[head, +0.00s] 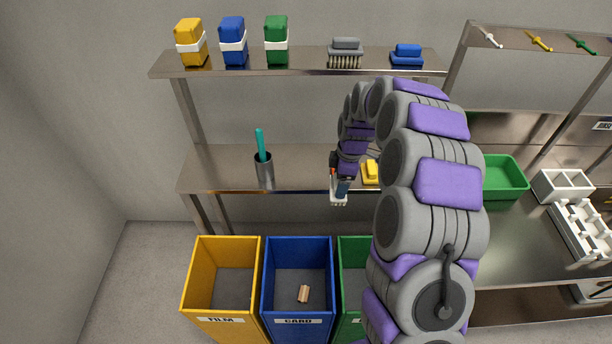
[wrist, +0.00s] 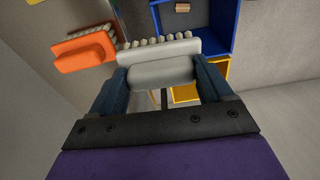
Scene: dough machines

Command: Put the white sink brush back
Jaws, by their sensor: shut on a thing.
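My gripper (head: 341,187) is shut on the white sink brush (head: 338,201), at the front edge of the middle shelf. In the wrist view the fingers of my gripper (wrist: 164,72) grip the pale handle of the white brush (wrist: 160,73), whose bristles point away from the palm. An orange brush (wrist: 83,50) is close to its left in that view. Only a sliver of orange shows beside my gripper in the head view. A yellow brush (head: 370,171) rests on the middle shelf (head: 215,168) to the right, partly hidden by my arm.
The upper shelf (head: 290,66) holds a grey brush (head: 345,52), a blue brush (head: 406,55) and several containers. A cup (head: 264,170) stands on the middle shelf. Yellow (head: 197,285), blue (head: 298,246) and green (head: 352,246) bins stand below. A green tray (head: 503,180) is at right.

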